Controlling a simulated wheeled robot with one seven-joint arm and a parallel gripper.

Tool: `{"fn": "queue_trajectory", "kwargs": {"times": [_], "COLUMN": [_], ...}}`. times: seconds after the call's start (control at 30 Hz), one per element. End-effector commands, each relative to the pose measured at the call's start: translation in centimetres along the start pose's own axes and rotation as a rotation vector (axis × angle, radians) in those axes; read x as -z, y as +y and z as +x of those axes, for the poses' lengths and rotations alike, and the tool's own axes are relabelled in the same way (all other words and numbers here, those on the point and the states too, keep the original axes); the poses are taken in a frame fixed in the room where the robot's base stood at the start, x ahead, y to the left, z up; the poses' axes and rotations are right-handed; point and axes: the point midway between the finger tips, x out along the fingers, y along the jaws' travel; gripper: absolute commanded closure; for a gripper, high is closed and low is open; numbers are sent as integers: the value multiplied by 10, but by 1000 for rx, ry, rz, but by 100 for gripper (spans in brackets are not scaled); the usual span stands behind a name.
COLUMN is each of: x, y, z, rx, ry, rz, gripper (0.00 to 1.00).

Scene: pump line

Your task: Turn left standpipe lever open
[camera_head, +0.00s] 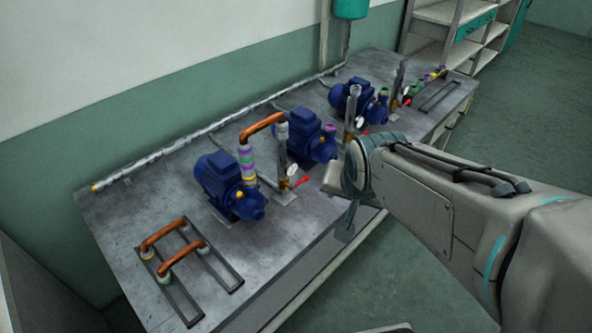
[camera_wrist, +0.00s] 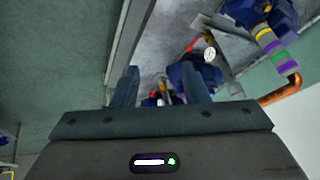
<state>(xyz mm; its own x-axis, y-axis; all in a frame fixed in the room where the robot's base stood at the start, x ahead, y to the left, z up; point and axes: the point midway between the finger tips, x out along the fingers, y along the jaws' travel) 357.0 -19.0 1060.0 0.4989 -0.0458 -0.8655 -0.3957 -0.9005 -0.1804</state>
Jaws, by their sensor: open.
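The left standpipe (camera_head: 282,152) stands beside the nearest blue pump, joined to it by a copper elbow. Its red lever (camera_head: 300,182) sticks out at its foot, below a round white gauge (camera_head: 292,170). In the wrist view the red lever (camera_wrist: 192,44) and the gauge (camera_wrist: 209,54) show above and beyond the right finger. My gripper (camera_wrist: 159,82) is open, with nothing held between its fingers. The lever is outside the gap, apart from the fingers. In the head view my arm reaches in from the right; the fingers are hard to make out there.
The nearest blue pump (camera_head: 226,186) and a middle blue pump (camera_head: 311,136) flank the standpipe. Another standpipe (camera_head: 351,112) and pump stand farther right. A rack with copper pipes (camera_head: 178,236) lies at the bench's left end. The bench (camera_head: 120,215) is bare near its front edge.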

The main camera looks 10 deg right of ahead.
Motion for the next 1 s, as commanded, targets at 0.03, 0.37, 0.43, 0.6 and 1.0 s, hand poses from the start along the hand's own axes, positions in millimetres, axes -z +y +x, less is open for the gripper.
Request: {"fn": "queue_trajectory", "kwargs": {"times": [0.03,0.37,0.43,0.6,1.0], "x": [-5,20,22,24,23], "y": [2,-8,-11,-16,-28], "z": [38,164,187,234,271], "rx": [18,302,392,626,926], "ry": [39,264,282,264,123], "rz": [91,760,896,1201,1527], "gripper": [59,59,59,59,59]}}
